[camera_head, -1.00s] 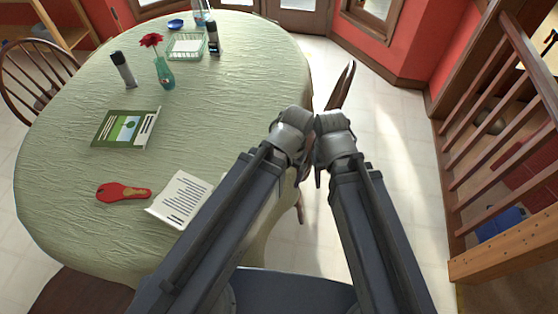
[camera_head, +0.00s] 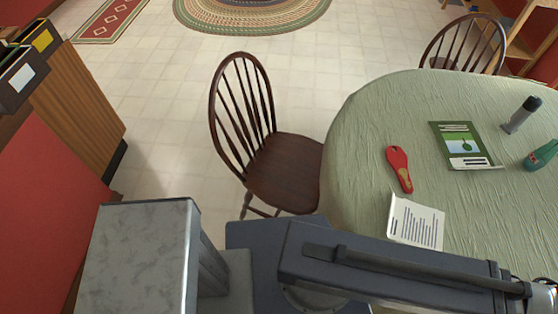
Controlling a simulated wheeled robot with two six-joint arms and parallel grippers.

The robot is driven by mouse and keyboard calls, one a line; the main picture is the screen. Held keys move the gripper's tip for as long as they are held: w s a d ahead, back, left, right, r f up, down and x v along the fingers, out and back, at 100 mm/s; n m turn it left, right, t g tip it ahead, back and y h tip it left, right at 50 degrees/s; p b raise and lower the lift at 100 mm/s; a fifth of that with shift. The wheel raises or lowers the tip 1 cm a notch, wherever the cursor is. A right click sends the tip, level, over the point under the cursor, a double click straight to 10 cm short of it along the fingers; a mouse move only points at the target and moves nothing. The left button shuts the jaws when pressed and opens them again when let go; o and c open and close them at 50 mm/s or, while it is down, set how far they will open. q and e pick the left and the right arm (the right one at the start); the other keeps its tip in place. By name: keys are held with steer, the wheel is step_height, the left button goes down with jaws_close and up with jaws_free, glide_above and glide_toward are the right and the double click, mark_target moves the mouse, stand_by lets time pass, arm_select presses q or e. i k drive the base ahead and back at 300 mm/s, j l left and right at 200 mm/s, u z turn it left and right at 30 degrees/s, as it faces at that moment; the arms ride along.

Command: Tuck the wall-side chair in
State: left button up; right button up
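A dark brown spindle-back chair (camera_head: 285,172) stands at the left end of the table, its seat facing the table and its front edge at the cloth. Its backrest (camera_head: 240,115) is well clear of the table. A second spindle-back chair (camera_head: 465,45) stands at the table's far side. I cannot tell for sure which one is the wall-side chair. The table (camera_head: 360,140) has a pale green cloth. My dark arm crosses the bottom of the view toward the right edge. Neither gripper shows.
A red wall (camera_head: 45,190) and a wooden cabinet (camera_head: 85,105) are at the left. Tiled floor (camera_head: 165,110) is free between them and the chair. A braided rug (camera_head: 250,15) lies beyond. A booklet (camera_head: 462,145), red object (camera_head: 399,168) and paper (camera_head: 415,222) lie on the table.

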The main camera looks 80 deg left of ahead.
mark_target(284, 172)
steer(key=u, duration=2.95)
